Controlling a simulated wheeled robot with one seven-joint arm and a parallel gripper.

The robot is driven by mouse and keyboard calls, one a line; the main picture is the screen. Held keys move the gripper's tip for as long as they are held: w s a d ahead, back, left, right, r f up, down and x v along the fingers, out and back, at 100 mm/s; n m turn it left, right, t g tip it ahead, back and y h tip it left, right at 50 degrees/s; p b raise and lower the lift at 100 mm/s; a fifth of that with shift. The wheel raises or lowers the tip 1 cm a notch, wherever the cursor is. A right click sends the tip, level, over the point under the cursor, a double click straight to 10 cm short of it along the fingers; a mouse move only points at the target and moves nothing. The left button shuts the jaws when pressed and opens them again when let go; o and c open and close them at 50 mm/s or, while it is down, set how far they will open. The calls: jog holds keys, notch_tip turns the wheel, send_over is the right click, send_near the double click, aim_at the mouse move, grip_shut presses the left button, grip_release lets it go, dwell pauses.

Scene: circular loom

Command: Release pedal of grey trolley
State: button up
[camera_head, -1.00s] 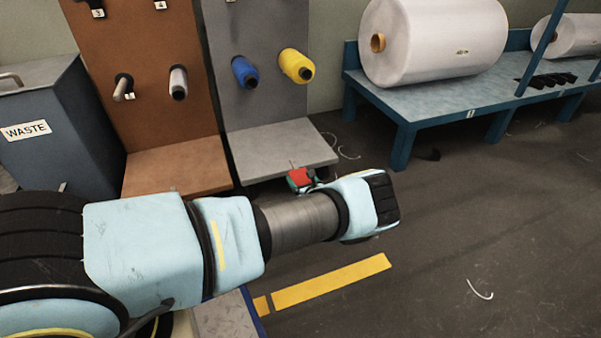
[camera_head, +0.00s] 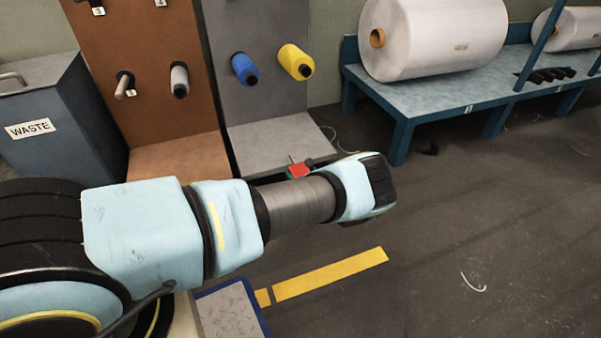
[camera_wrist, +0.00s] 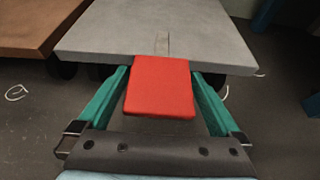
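The grey trolley (camera_head: 282,145) stands behind my arm, with an upright grey panel and a flat grey base. Its red pedal (camera_wrist: 160,86) fills the middle of the wrist view at the base's near edge, and a thin metal strip shows behind it. The pedal also shows small in the head view (camera_head: 300,170), partly hidden by my arm. My gripper (camera_wrist: 160,75) is open, with one green finger on each side of the pedal. The fingertips are close to its sides; I cannot tell whether they touch.
A brown trolley (camera_head: 178,157) stands close on the left, beside a waste bin (camera_head: 50,115). A blue table (camera_head: 440,95) with white rolls is at the back right. The floor (camera_head: 500,230) at right is clear except for thread scraps.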

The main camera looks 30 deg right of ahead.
jog(key=p+v, duration=0.3)
jog(key=v, duration=0.7)
jog(key=shift+s+r+p, duration=0.2)
jog(key=shift+s+p, duration=0.1)
jog(key=shift+p, duration=0.05)
